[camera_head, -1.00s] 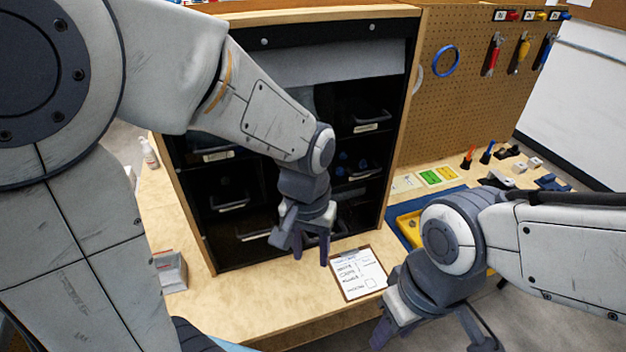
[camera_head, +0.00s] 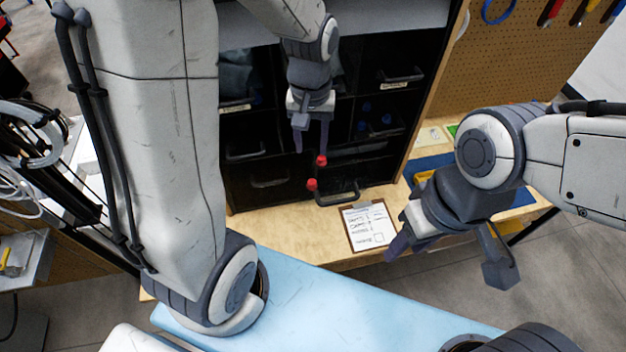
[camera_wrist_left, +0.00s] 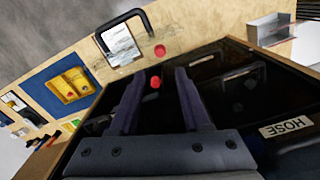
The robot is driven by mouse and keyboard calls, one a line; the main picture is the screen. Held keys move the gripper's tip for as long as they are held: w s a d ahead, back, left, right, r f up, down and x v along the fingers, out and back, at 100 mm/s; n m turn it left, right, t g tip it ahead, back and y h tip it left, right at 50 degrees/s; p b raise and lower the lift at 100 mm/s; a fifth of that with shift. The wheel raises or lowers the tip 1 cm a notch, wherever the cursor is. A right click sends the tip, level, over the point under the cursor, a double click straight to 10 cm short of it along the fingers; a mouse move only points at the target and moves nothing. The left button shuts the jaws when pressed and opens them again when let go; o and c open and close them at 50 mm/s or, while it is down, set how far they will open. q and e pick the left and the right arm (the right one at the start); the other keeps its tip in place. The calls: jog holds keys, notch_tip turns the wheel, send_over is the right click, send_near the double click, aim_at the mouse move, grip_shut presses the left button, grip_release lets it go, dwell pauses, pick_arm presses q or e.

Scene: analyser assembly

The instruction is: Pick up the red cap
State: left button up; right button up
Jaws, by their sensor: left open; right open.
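Two red caps show at the front of the black drawer cabinet. The upper red cap (camera_head: 321,161) is just below my left gripper (camera_head: 311,145), and the lower red cap (camera_head: 312,184) is a little down and left of it. In the left wrist view one red cap (camera_wrist_left: 155,82) appears between the open fingers of my left gripper (camera_wrist_left: 158,85), near the tips. The other red cap (camera_wrist_left: 160,50) is beyond the fingertips. Whether any finger touches a cap is unclear. My right gripper (camera_head: 446,262) is open and empty, in front of the bench edge.
The dark drawer cabinet (camera_head: 262,150) has several handled drawers. A clipboard (camera_head: 369,226) lies on the wooden bench right of the caps. A yellow tray (camera_wrist_left: 70,86) on a blue mat (camera_wrist_left: 44,86) stands beyond it. A grey bin (camera_wrist_left: 270,30) stands at the other side.

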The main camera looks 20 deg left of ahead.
pick_arm(q)
jog(key=f, duration=0.3)
jog(key=f+b, duration=0.1)
jog(key=f, duration=0.4)
jog(key=shift+w+d+f+b, duration=0.1)
jog(key=shift+w+f+b, duration=0.15)
jog(key=shift+f+b, duration=0.15)
jog(key=f+p, duration=0.1)
jog(key=f, duration=0.1)
jog(key=f+p, duration=0.1)
jog(key=f, duration=0.1)
jog(key=shift+w+a+f, duration=0.2)
jog(key=shift+f, duration=0.4)
pick_arm(e)
jog(key=shift+w+d+f, duration=0.1)
jog(key=shift+w+f, duration=0.05)
jog(key=shift+f, duration=0.15)
pick_arm(q)
grip_shut()
